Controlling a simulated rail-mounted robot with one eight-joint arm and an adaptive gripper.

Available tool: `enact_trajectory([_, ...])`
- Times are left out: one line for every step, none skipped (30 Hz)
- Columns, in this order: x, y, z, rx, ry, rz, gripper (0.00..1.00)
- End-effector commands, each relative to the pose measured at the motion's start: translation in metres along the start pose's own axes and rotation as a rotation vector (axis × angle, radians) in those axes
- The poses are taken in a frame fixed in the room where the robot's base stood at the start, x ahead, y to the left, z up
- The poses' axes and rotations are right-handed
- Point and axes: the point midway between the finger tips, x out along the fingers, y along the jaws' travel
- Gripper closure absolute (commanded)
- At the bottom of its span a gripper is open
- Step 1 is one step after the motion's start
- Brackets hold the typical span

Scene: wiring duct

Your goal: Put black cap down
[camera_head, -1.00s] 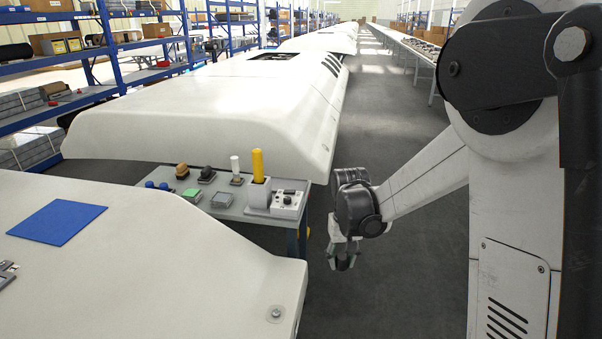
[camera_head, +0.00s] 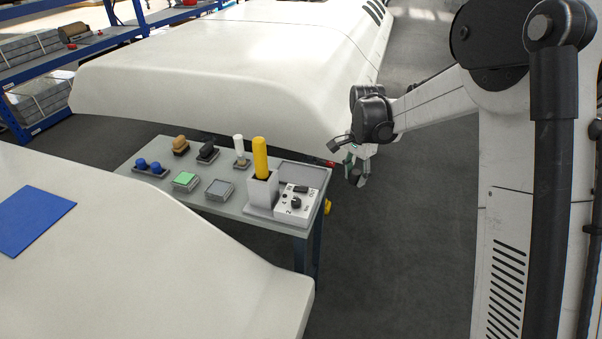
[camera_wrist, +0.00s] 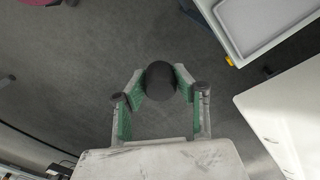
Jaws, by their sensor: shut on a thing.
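The black cap (camera_wrist: 160,81) is a dark round piece held between the green-padded fingers of my gripper (camera_wrist: 160,88) in the wrist view. In the head view my gripper (camera_head: 358,177) hangs in the air just right of the small grey table. It is shut on the cap, which shows there only as a small dark shape at the fingertips. Bare floor lies below the cap. An empty grey tray (camera_head: 301,174) is at the table's back right corner, left of my gripper. A pale tray (camera_wrist: 262,22) shows at the upper right of the wrist view.
The grey table (camera_head: 220,226) bears a yellow cylinder (camera_head: 260,155) in a grey holder, a white switch box (camera_head: 297,205), a white cylinder (camera_head: 239,146), a green block (camera_head: 185,180), and blue knobs (camera_head: 148,164). White body panels (camera_head: 225,85) stand behind and in front. Open floor is to the right.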

Motion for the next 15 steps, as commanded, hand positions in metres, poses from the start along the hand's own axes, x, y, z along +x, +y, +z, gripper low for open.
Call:
enact_trajectory([-0.005, -0.016, 0.002, 0.072, 0.0, 0.0, 0.84])
enact_trajectory([-0.006, -0.024, 0.003, 0.123, 0.0, 0.0, 0.84])
enact_trajectory([-0.009, -0.035, 0.004, 0.191, 0.0, 0.0, 0.84])
enact_trajectory([-0.011, -0.043, 0.005, 0.243, 0.0, 0.0, 0.84])
enact_trajectory([-0.013, -0.051, 0.006, 0.294, 0.0, 0.0, 0.84])
enact_trajectory([-0.015, -0.062, 0.008, 0.362, 0.0, 0.0, 0.84])
enact_trajectory([-0.017, -0.07, 0.01, 0.413, 0.0, 0.0, 0.84])
enact_trajectory([-0.019, -0.078, 0.012, 0.464, 0.0, 0.0, 0.84])
enact_trajectory([-0.022, -0.088, 0.014, 0.531, 0.0, 0.0, 0.84])
enact_trajectory([-0.023, -0.095, 0.016, 0.58, 0.0, 0.0, 0.84])
enact_trajectory([-0.025, -0.102, 0.018, 0.627, 0.0, 0.0, 0.84])
enact_trajectory([-0.027, -0.111, 0.021, 0.686, 0.0, 0.0, 0.84])
enact_trajectory([-0.029, -0.117, 0.023, 0.728, 0.0, 0.0, 0.84])
enact_trajectory([-0.03, -0.123, 0.024, 0.768, 0.0, 0.0, 0.84])
enact_trajectory([-0.032, -0.129, 0.027, 0.815, 0.0, 0.0, 0.84])
